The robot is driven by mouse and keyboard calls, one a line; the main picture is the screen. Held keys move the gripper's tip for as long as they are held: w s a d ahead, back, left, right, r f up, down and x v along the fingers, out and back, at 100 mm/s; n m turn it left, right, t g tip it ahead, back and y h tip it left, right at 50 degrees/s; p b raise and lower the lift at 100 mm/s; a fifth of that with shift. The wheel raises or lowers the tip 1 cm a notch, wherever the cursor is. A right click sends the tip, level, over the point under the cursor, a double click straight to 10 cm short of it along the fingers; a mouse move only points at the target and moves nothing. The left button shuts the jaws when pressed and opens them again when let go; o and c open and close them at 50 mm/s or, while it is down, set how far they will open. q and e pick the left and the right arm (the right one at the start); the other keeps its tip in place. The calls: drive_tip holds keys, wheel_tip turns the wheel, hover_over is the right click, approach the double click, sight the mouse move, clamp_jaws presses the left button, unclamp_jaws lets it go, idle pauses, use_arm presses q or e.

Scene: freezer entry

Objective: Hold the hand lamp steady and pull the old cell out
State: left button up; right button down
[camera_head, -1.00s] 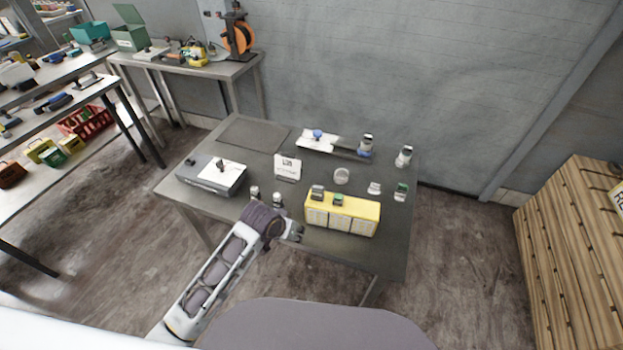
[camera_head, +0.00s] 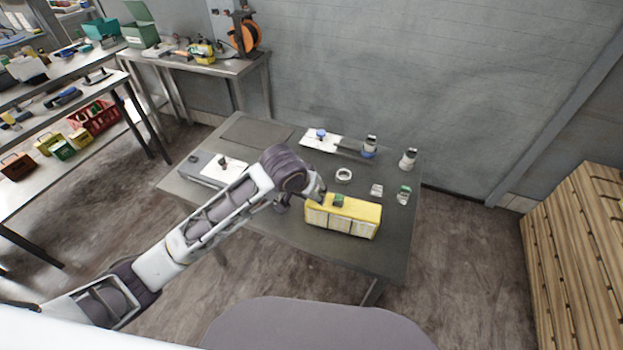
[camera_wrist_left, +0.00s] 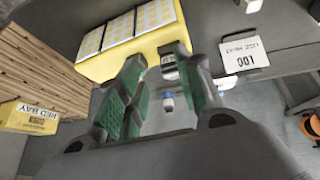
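My left gripper (camera_head: 318,193) is at the box's left end and covers the grey block there. In the wrist view, the gripper's green-padded fingers (camera_wrist_left: 160,62) are apart beside the yellow box (camera_wrist_left: 125,40). A small grey-white block (camera_wrist_left: 168,66) shows between the fingertips; I cannot tell if they touch it. Upright grey-white pieces (camera_head: 408,159) stand behind, one with a blue base (camera_head: 369,148). I cannot tell which piece is the hand lamp or old cell. My right gripper is out of view.
The table (camera_head: 300,228) also holds a white ring (camera_head: 343,175), a green-and-white piece (camera_head: 403,195), a grey case (camera_head: 205,170) and a white plate with a blue knob (camera_head: 320,138). Wooden crates (camera_head: 570,240) stand at right.

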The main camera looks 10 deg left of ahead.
use_arm(q)
drive_tip(key=shift+y, duration=0.6)
drive_tip(key=shift+w+a+r, duration=0.15)
drive_tip(key=shift+r, duration=1.05)
drive_tip(key=shift+w+a+r, duration=0.1)
drive_tip(key=shift+w+r, duration=0.05)
drive_tip(key=shift+r, duration=1)
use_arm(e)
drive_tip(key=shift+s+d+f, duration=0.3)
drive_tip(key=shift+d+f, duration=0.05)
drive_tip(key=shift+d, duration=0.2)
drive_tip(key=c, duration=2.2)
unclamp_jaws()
